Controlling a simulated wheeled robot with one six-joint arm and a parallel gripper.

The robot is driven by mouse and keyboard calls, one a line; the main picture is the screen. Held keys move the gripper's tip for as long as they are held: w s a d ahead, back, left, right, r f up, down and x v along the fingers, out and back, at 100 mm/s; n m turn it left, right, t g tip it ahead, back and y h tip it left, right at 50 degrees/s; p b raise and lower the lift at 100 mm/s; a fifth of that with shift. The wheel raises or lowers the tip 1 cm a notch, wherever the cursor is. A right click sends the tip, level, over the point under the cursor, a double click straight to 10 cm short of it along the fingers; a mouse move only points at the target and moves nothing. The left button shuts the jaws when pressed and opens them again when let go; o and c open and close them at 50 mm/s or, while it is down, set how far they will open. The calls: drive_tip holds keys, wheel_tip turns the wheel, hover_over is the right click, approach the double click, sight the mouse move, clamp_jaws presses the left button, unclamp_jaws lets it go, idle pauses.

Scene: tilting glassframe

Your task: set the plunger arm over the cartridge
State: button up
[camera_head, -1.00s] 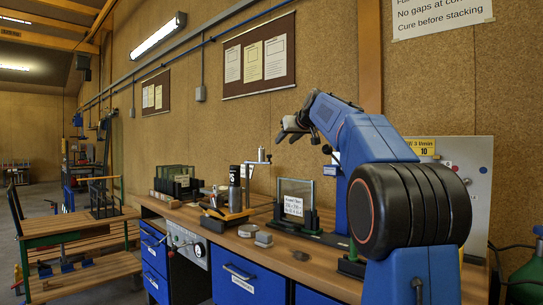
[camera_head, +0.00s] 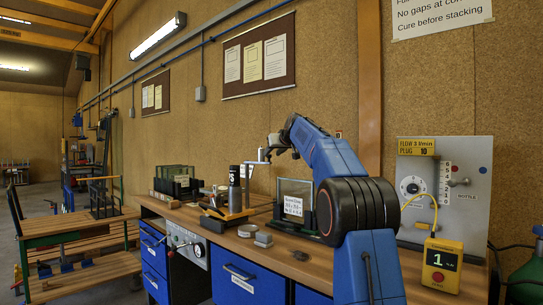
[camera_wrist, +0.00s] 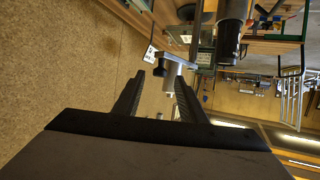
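The cartridge (camera_head: 234,190) is a dark upright cylinder with a pale label, in a fixture on the workbench. In the wrist view the cartridge (camera_wrist: 231,28) is the black cylinder at the top. The metal plunger arm (camera_head: 256,163) sits on a slim post just right of the cartridge and points right, off to the side of it. My gripper (camera_head: 267,154) is at the arm's free end. In the wrist view the silver plunger arm (camera_wrist: 176,62) reaches toward the space between the parted fingers of my gripper (camera_wrist: 158,77). I cannot tell whether a finger touches it.
A glass pane in a stand (camera_head: 294,200) with a paper label is below and right of my gripper. A dark rack of panes (camera_head: 174,181) stands farther left. A grey control panel (camera_head: 448,200) and a yellow timer (camera_head: 442,265) are at the right. The bench's front edge is mostly clear.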

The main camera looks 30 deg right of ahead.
drive_tip(key=shift+x, duration=1.3)
clamp_jaws()
